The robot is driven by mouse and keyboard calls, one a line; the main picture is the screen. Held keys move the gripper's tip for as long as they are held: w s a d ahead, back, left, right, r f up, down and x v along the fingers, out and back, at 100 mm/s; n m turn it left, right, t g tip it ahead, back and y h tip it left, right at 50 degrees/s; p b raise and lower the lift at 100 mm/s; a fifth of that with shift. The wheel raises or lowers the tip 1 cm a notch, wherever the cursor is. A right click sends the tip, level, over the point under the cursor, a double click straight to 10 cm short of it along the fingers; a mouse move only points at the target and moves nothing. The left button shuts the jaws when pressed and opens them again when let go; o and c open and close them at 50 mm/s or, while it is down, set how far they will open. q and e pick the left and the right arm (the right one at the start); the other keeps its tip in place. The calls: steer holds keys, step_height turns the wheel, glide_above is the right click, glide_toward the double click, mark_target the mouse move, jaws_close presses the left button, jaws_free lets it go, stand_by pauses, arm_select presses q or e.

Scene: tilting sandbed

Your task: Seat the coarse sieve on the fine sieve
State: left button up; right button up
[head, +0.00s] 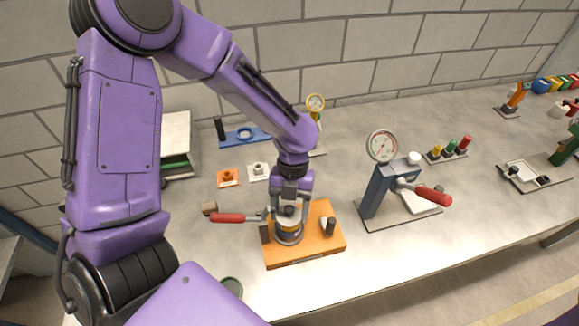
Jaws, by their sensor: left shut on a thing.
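My left gripper (289,212) reaches down from above over the orange board (322,246). It is shut on the top part of a small round metal stack (289,232) that stands on this board. The stack is grey with a yellowish band, and I take its upper part for the coarse sieve and its lower part for the fine sieve. The line between the two is too small to see, so I cannot tell whether they are fully seated. The gripper hides the top of the stack. My right gripper is not in view.
A blue gauge press (376,190) with a red lever stands to the right. Orange (228,178) and white (258,171) plates lie behind. Bare table shows between board and press.

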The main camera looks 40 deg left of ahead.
arm_select(q)
steer(key=shift+f, duration=0.5)
stand_by(0.7)
steer(key=o, duration=1.1)
steer(key=shift+d, duration=0.1)
steer(key=b+v, duration=0.1)
steer(key=v, duration=0.9)
steer(key=shift+w+r+b, duration=0.1)
steer(key=shift+r+b, duration=0.2)
steer(key=shift+f, duration=0.1)
